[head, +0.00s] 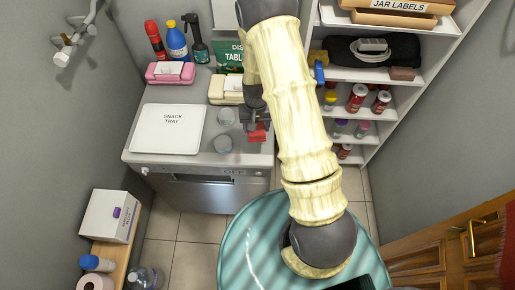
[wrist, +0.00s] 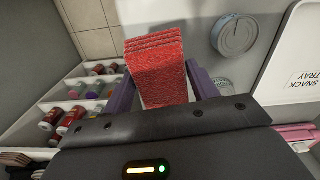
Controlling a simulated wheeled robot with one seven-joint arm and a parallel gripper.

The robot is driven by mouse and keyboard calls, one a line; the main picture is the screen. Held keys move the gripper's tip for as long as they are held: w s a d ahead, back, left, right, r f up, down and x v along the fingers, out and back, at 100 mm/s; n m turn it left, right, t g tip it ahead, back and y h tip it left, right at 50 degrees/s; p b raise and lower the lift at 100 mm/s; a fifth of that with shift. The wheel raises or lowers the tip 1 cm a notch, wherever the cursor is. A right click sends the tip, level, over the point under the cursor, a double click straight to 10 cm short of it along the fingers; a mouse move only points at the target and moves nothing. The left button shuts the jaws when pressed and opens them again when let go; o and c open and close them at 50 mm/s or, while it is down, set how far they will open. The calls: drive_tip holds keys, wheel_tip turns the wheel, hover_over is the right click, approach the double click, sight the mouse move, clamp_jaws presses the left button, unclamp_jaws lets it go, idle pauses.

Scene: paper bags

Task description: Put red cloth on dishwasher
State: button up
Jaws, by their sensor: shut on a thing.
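The red cloth (head: 257,132) is a folded, textured red stack. My gripper (head: 254,115) is shut on the cloth, over the right front part of the dishwasher top. It also shows in the wrist view (wrist: 160,92). The dishwasher (head: 244,160) has a grey top and a steel front. I cannot tell whether the cloth touches the top. My arm hides part of the right side of the dishwasher top.
A white snack tray (head: 168,129) lies on the left of the dishwasher top. A tin (head: 222,145) and another round container (head: 226,116) stand just left of my gripper. A shelf unit (head: 372,90) is at the right.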

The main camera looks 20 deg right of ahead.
drive_tip(key=m+b, duration=0.3)
drive_tip(key=b, duration=0.2)
drive_tip(key=shift+s+a+f+m+b, duration=0.1)
drive_tip(key=shift+s+a+m+b, duration=0.1)
drive_tip(key=shift+m+b, duration=0.15)
drive_tip(key=shift+s+r+m+b, duration=0.25)
drive_tip(key=shift+r+m+b, duration=0.15)
drive_tip(key=shift+m+b, duration=0.55)
drive_tip(key=shift+s+r+m, duration=0.1)
drive_tip(key=shift+r+m, duration=0.2)
drive_tip(key=shift+r, duration=0.05)
drive_tip(key=shift+a, duration=0.1)
hover_over(256, 147)
drive_tip(key=shift+f+p, duration=0.3)
drive_tip(key=shift+f, duration=2.6)
drive_tip(key=shift+f, duration=0.1)
drive_tip(key=shift+f+p, duration=0.35)
drive_tip(key=shift+f, duration=1.65)
